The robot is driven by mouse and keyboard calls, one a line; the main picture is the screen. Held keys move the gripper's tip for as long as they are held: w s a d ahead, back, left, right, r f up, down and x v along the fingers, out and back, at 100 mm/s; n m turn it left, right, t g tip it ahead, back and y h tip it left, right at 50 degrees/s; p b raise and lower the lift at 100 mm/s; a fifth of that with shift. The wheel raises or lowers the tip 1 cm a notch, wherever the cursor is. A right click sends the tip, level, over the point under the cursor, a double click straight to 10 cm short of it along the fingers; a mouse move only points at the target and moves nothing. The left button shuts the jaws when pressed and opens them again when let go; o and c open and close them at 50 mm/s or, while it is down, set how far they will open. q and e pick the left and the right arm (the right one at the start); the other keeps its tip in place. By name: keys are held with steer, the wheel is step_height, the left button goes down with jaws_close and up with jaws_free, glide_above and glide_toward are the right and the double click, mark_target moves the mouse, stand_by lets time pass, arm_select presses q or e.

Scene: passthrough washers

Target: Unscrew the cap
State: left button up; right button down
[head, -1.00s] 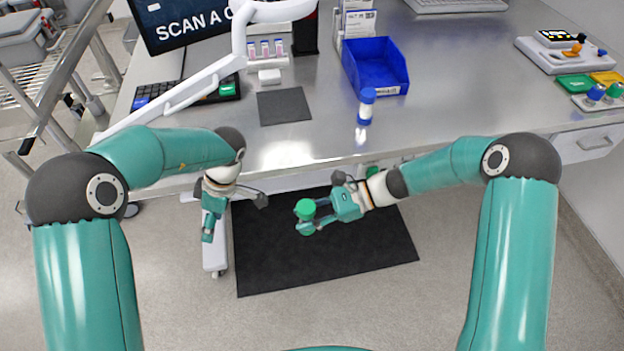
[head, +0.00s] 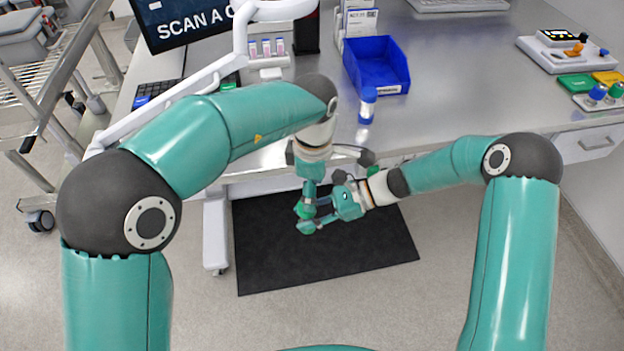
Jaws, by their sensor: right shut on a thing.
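My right gripper (head: 318,219) is shut on a small container with a green cap, in front of the bench and above the black mat. Most of the container is hidden by the fingers. The green cap (head: 304,211) shows on top, partly covered. My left gripper (head: 308,200) points down from above, its fingertips at the cap. Whether its fingers are closed on the cap or only around it, I cannot tell.
A blue-capped vial (head: 367,106) stands on the metal bench near its front edge. Behind it is a blue bin (head: 376,66). A rack with several small vials (head: 267,50) stands at the back. A black mat (head: 350,262) lies on the floor.

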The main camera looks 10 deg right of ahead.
mark_target(307, 217)
arm_select(q)
steer(key=shift+f, duration=2.75)
steer(key=shift+c, duration=0.3)
steer(key=c, duration=1.1)
steer(key=n, duration=0.5)
steer(key=shift+w, duration=0.35)
steer(key=shift+c, duration=0.2)
steer(key=n, duration=0.4)
steer(key=shift+w+a, duration=0.1)
steer(key=shift+w, duration=0.15)
steer(key=o, duration=1.3)
steer(key=shift+s, duration=0.1)
